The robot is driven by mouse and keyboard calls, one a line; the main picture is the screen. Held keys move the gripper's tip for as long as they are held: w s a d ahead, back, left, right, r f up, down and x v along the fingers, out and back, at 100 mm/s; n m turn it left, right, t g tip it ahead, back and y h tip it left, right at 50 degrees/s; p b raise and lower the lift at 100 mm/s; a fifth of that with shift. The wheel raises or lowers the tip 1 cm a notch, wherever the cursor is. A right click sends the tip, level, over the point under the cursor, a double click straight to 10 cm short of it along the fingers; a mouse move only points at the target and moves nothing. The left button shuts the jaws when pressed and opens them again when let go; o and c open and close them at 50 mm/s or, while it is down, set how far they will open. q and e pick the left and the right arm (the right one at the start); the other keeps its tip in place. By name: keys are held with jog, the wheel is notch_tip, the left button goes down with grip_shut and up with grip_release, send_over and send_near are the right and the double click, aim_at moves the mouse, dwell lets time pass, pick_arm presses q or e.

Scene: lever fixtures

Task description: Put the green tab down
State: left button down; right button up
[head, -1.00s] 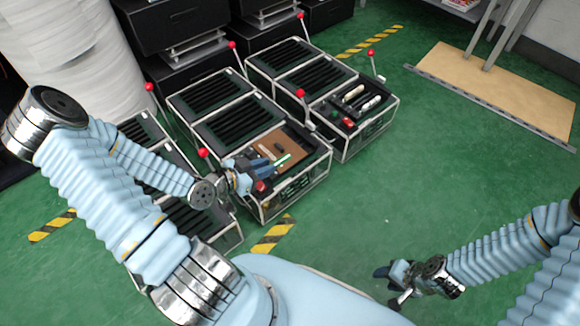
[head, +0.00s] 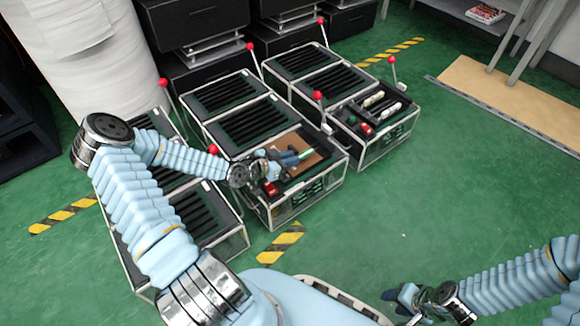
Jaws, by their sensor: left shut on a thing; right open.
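The green tab (head: 307,153) is a small bright green strip on the brown panel (head: 313,163) of the middle lever box. My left gripper (head: 298,157) reaches over this panel from the left and is shut on the green tab. Its fingers hide part of the tab, and I cannot tell whether the tab is raised or down. My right gripper (head: 393,300) is open and empty above the floor at the lower right, far from the boxes.
A red ball-topped lever (head: 213,150) stands near my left wrist, and another (head: 318,96) stands behind the panel. A red switch (head: 271,188) lies beside my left gripper. The right lever box (head: 372,120) stands close by. Green floor to the right is clear.

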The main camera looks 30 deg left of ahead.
aim_at(290, 170)
pick_arm(q)
jog(key=f, duration=0.2)
jog(key=f+b, duration=0.1)
jog(key=shift+w+f, duration=0.3)
jog(key=shift+f, duration=0.1)
jog(key=c, duration=1)
grip_release()
